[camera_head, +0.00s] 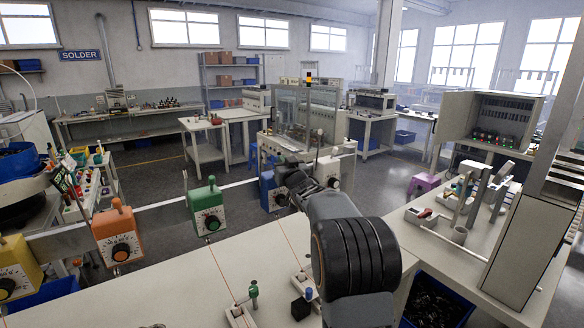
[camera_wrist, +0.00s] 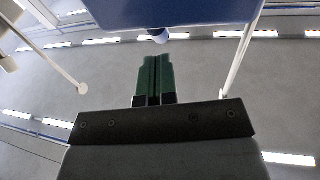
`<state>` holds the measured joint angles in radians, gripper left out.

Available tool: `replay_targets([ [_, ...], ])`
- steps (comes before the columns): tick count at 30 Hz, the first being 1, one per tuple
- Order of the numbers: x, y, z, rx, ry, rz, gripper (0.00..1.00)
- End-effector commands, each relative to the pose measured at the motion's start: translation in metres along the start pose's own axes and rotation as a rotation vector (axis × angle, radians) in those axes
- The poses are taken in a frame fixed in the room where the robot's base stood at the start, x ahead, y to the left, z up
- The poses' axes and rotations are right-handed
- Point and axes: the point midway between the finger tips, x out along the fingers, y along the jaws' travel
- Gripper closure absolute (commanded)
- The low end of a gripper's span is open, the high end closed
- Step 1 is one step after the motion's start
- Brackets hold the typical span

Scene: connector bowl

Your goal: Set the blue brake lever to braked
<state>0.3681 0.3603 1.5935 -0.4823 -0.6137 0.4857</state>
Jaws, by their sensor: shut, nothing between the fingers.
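The blue unit (camera_head: 268,190) with a black dial hangs on the rail in the head view, partly hidden by my arm. In the wrist view its blue body (camera_wrist: 170,12) fills the top, with a rounded knob (camera_wrist: 160,36) below it. A thin pale rod (camera_wrist: 234,68) beside it appears to be its lever; its marked position cannot be read. My gripper (camera_wrist: 154,58) has green fingers shut together, empty, close to the knob in the picture and apart from the rod. In the head view my wrist largely hides the fingers.
A white unit (camera_head: 329,168) stands just right of the blue one, its own rod (camera_wrist: 55,65) left in the wrist view. Green (camera_head: 207,212), orange (camera_head: 118,236) and yellow (camera_head: 15,262) units hang leftward. Small fixtures with a blue-topped post (camera_head: 309,294) stand on the table.

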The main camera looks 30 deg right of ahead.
Motion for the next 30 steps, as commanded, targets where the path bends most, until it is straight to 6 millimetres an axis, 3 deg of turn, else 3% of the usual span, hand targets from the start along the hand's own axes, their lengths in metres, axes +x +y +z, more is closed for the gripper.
replay_targets([
  [6,-0.021,-0.010,-0.019,0.001,0.002,-0.012,1.00],
  [18,-0.084,-0.005,-0.060,-0.001,0.002,0.001,1.00],
  [30,-0.101,-0.007,-0.072,0.001,-0.001,-0.003,1.00],
])
